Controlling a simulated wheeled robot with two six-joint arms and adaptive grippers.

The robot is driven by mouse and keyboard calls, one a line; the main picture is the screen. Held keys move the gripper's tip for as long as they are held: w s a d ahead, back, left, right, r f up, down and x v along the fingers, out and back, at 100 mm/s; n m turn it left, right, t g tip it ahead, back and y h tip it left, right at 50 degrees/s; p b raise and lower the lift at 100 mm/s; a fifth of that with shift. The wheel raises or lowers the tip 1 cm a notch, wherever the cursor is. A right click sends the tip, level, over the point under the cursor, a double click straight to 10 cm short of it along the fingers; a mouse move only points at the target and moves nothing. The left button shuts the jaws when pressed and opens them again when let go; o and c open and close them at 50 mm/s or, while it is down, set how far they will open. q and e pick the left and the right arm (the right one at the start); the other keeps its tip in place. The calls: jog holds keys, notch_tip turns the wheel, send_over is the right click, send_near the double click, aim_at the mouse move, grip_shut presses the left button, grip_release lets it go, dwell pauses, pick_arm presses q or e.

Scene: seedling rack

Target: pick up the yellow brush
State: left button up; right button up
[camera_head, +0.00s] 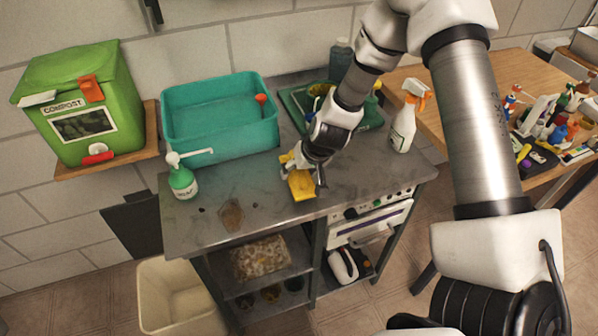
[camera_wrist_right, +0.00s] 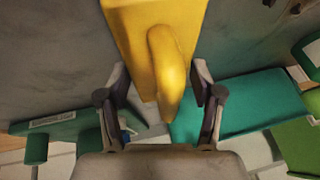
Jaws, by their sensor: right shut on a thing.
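The yellow brush (camera_head: 302,186) shows in the head view at the middle of the grey metal counter, partly hidden by my right gripper (camera_head: 304,166). The gripper reaches down over it from the upper right. In the right wrist view, the brush (camera_wrist_right: 138,22) has a flat yellow body and a rounded handle. The handle runs between the two fingers of my right gripper (camera_wrist_right: 160,82), which is shut on it. I cannot tell whether the brush touches the counter or hangs just above it. My left gripper is not in view.
A teal basin (camera_head: 222,145) stands behind on the left, with a green pump bottle (camera_head: 183,181) before it. A spray bottle (camera_head: 403,125) stands at the right. A brown patch (camera_head: 231,214) marks the counter front. The counter right of the brush is clear.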

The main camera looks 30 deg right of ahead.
aim_at(312, 195)
notch_tip(312, 195, up, 3)
jog(key=shift+r+p, duration=0.1)
jog(key=shift+p, duration=0.6)
jog(key=s+a+b, duration=0.1)
jog(key=s, duration=0.2)
jog(key=s+a+b, duration=0.1)
jog(key=s, duration=0.2)
jog(key=s+a+b, duration=0.1)
jog(key=s, duration=0.2)
jog(key=shift+s+a, duration=0.15)
jog(key=shift+s, duration=0.25)
jog(key=s+p, duration=0.1)
jog(key=p, duration=0.3)
jog(key=s+a+p, duration=0.1)
jog(key=s+p, duration=0.1)
jog(key=p, duration=0.2)
jog(key=s+a+p, duration=0.1)
jog(key=s+p, duration=0.1)
jog(key=p, duration=0.1)
jog(key=shift+s+r+p, duration=0.2)
jog(key=shift+r+p, duration=0.15)
jog(key=shift+p, duration=0.05)
jog(key=shift+d, duration=0.1)
